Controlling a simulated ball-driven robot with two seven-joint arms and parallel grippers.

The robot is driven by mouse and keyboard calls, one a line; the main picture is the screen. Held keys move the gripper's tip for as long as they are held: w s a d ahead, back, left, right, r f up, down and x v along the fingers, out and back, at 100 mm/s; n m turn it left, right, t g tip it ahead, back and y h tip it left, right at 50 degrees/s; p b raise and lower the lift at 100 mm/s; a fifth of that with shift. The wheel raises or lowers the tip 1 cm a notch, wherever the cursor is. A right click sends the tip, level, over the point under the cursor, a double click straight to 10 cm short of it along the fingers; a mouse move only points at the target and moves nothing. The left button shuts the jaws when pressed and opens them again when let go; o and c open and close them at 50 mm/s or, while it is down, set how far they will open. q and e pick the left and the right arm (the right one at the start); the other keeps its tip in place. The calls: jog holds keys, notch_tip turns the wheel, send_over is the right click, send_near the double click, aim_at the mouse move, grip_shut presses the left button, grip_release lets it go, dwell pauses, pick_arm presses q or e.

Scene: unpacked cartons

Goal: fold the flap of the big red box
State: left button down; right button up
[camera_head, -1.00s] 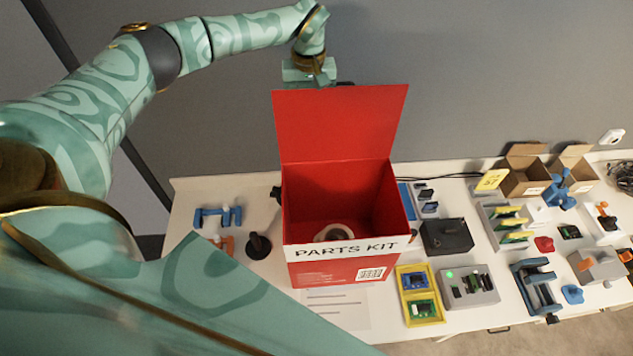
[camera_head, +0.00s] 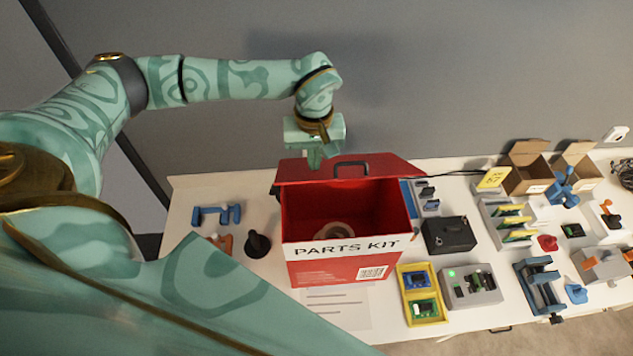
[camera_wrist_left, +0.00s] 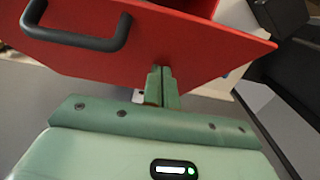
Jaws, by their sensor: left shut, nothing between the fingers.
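The big red box (camera_head: 310,270) stands on the table with a white "PARTS KIT" band along its front. Its inside is partly visible, with a pale ring-shaped thing (camera_head: 335,230) in it. In the left wrist view the shut fingers (camera_wrist_left: 162,88) are against or very close to the flap's outer face (camera_wrist_left: 130,65). My right gripper is not in view.
A black case (camera_head: 447,235), a yellow tray (camera_head: 420,295) and a grey device (camera_head: 470,287) stand right of the box. Small open cartons (camera_head: 527,172) are at the back right. A black knob (camera_head: 257,243) and a blue part (camera_head: 217,214) lie left. A grey wall rises behind.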

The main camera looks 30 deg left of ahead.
aim_at(316, 178)
pick_arm(q)
jog(key=s+d+f+b, duration=0.3)
jog(key=s+f+b, duration=0.15)
jog(key=f, duration=0.55)
jog(key=r+p, duration=0.3)
jog(key=r, duration=0.1)
jog(key=r+p, duration=0.3)
jog(key=r, duration=0.1)
jog(key=r+p, duration=0.3)
jog(key=shift+w+r+p, duration=0.3)
jog(key=shift+r, duration=0.1)
jog(key=shift+f, duration=0.1)
jog(key=shift+s, duration=0.1)
